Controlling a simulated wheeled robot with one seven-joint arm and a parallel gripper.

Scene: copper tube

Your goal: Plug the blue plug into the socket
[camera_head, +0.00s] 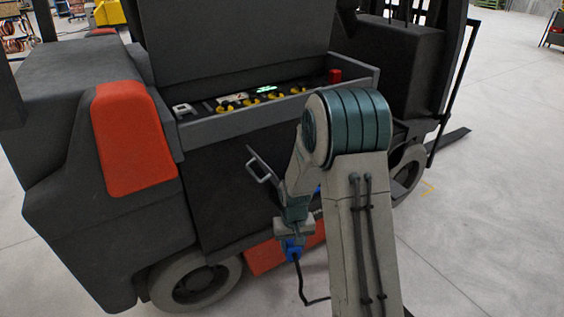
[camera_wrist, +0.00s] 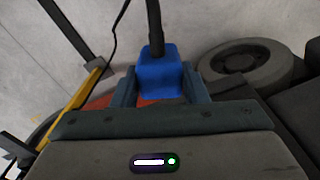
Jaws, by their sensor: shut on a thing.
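The blue plug (camera_wrist: 160,76) sits between the two fingers of my gripper (camera_wrist: 158,88) in the wrist view, with its black cable running up from it. My gripper is shut on the plug. In the head view, the blue plug (camera_head: 292,250) shows below my wrist, low beside the dark side of the forklift, and its cable hangs down and to the right. My gripper (camera_head: 293,236) is partly hidden there by its own links. I cannot make out the socket for certain; a small blue spot (camera_head: 318,189) shows behind my arm.
Grey floor (camera_head: 490,230) is clear at right.

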